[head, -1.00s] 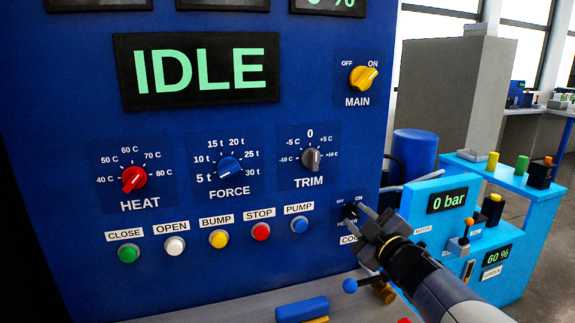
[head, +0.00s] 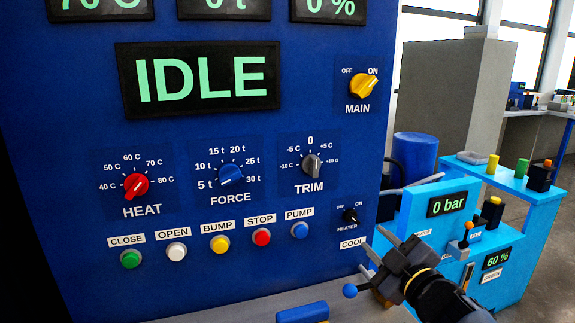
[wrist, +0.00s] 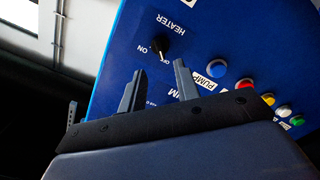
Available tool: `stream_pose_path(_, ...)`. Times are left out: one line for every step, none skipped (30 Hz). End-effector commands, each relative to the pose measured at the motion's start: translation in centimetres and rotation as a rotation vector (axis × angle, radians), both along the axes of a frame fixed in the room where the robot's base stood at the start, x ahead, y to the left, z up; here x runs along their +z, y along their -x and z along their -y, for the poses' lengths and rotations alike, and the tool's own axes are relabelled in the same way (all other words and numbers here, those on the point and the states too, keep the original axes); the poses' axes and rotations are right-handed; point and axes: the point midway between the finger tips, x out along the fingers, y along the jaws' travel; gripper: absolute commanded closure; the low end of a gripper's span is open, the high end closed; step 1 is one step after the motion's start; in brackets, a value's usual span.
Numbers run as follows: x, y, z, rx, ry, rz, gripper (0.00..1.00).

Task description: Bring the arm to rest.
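My gripper (head: 371,240) is at the lower right of the blue panel (head: 60,150) in the head view, its fingers pointing up and left. In the wrist view my gripper (wrist: 160,68) has its two fingers apart with nothing between them. The black HEATER knob (head: 350,215) is in clear sight just above and left of the fingers. The HEATER knob also shows in the wrist view (wrist: 161,44), beyond the fingertips and apart from them. I cannot tell its setting for sure.
A blue-ball lever (head: 349,290) is close below and left of my gripper. A light blue bench (head: 540,222) with a 0 bar display (head: 447,203) stands to the right. Buttons and dials cover the panel, including the yellow MAIN knob (head: 363,86). The display reads IDLE (head: 200,80).

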Motion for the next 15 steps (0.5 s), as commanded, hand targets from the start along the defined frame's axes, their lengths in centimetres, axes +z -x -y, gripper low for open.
stream_pose_path(0.2,0.9,0.4,-0.004,0.002,0.001,0.69)
stream_pose_path(0.2,1.2,0.5,-0.004,0.001,0.000,0.69)
stream_pose_path(0.2,1.8,0.7,-0.004,0.000,0.000,0.69)
stream_pose_path(0.2,2.2,0.8,-0.004,0.001,0.001,0.69)
stream_pose_path(0.2,2.5,0.9,-0.004,0.001,0.000,0.69)
stream_pose_path(0.1,3.0,1.0,-0.003,0.001,0.000,0.69)
stream_pose_path(0.1,3.4,1.1,-0.004,0.001,0.000,0.69)
stream_pose_path(-0.1,2.8,0.9,0.003,0.000,-0.001,0.69)
stream_pose_path(-0.2,2.2,0.6,0.005,-0.001,-0.001,0.69)
stream_pose_path(-0.2,1.8,0.5,0.005,0.000,-0.001,0.69)
stream_pose_path(-0.2,1.4,0.3,0.006,-0.001,-0.001,0.69)
stream_pose_path(-0.2,0.8,0.1,0.006,0.000,-0.002,0.69)
stream_pose_path(-0.2,0.4,0.0,0.006,0.000,-0.001,0.69)
stream_pose_path(-0.2,-0.1,-0.2,0.006,-0.001,-0.001,0.69)
stream_pose_path(-0.3,-0.8,-0.4,0.006,0.000,-0.002,0.69)
